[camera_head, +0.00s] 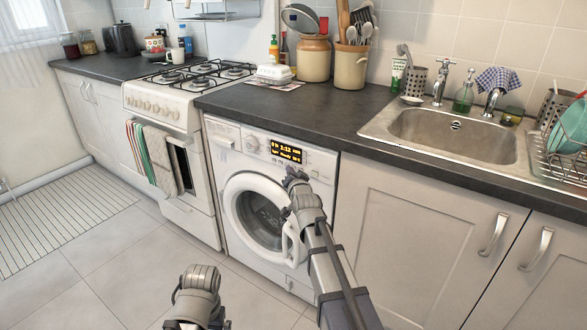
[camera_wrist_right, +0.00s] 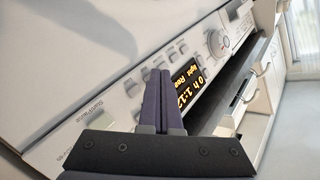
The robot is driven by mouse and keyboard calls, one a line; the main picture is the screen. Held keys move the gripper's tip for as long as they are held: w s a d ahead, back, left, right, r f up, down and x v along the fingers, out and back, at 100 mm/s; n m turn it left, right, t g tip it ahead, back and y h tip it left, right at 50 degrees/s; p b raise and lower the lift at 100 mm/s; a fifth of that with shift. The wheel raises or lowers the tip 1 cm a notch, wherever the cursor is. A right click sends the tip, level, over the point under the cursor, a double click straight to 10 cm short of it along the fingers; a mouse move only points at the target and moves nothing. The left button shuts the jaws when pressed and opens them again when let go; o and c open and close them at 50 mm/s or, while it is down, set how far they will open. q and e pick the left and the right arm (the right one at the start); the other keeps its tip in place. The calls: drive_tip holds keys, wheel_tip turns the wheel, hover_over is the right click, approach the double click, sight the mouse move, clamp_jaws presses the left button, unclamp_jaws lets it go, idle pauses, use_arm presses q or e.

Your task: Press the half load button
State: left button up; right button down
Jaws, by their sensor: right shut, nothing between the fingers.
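The white washing machine (camera_head: 225,155) stands under the counter with its round door shut. Its panel has a lit display (camera_head: 286,151), also in the right wrist view (camera_wrist_right: 189,90), and a dial (camera_wrist_right: 217,43). Several small grey buttons (camera_wrist_right: 160,61) line the panel beside the display. Their labels are too small to read, so I cannot tell which is half load. My right gripper (camera_head: 291,176) is shut and empty, close to the panel below the display. Its fingertips (camera_wrist_right: 156,73) overlap the button row in the wrist view; contact is unclear. My left arm shows at the bottom, without visible fingers.
The dark counter (camera_head: 300,115) overhangs the washer. A white cooker (camera_head: 160,105) with hanging towels (camera_head: 158,160) stands to the left. Closed cupboards (camera_head: 415,220) with bar handles are to the right, below the sink (camera_head: 455,135). Tiled floor (camera_head: 110,260) in front is clear.

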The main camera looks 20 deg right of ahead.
drive_tip(key=shift+w+d, duration=0.1)
drive_tip(key=shift+d, duration=0.05)
drive_tip(key=shift+s+a, duration=0.4)
drive_tip(key=shift+a, duration=0.15)
drive_tip(key=shift+s+a, duration=0.95)
drive_tip(key=shift+a, duration=0.25)
drive_tip(key=shift+s+a, duration=0.9)
drive_tip(key=shift+a, duration=0.25)
